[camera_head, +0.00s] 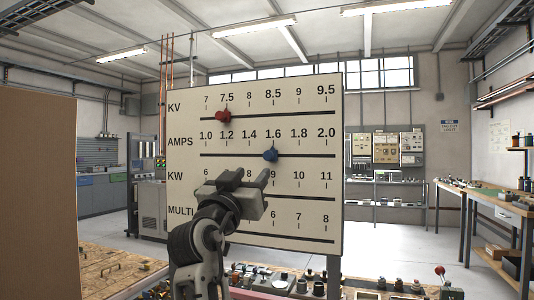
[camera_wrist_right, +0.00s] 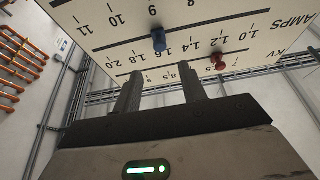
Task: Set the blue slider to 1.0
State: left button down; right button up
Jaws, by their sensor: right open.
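A white board (camera_head: 185,98) carries slots with printed scales marked KV, AMPS, KW and MULTI. The blue slider (camera_head: 270,154) sits on the AMPS slot, just under the 1.6 mark. A red slider (camera_head: 223,116) sits on the KV slot near 7.5. My right gripper (camera_head: 246,180) is open and empty in front of the KW row, below and left of the blue slider. In the right wrist view the board appears upside down, with the blue slider (camera_wrist_right: 158,39) beyond the gap between the open fingers (camera_wrist_right: 160,88), apart from them. My left gripper is out of view.
My right arm hides part of the KW and MULTI rows. A bench with several small parts (camera_head: 300,285) runs below the board. A brown panel (camera_head: 38,200) stands at the left. A workbench (camera_head: 490,205) stands far right. The space before the AMPS slot looks clear.

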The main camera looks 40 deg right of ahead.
aim_at(267, 156)
jog(key=p+x, duration=0.3)
jog(key=x, duration=0.8)
jog(key=shift+w+d, duration=0.25)
grip_shut()
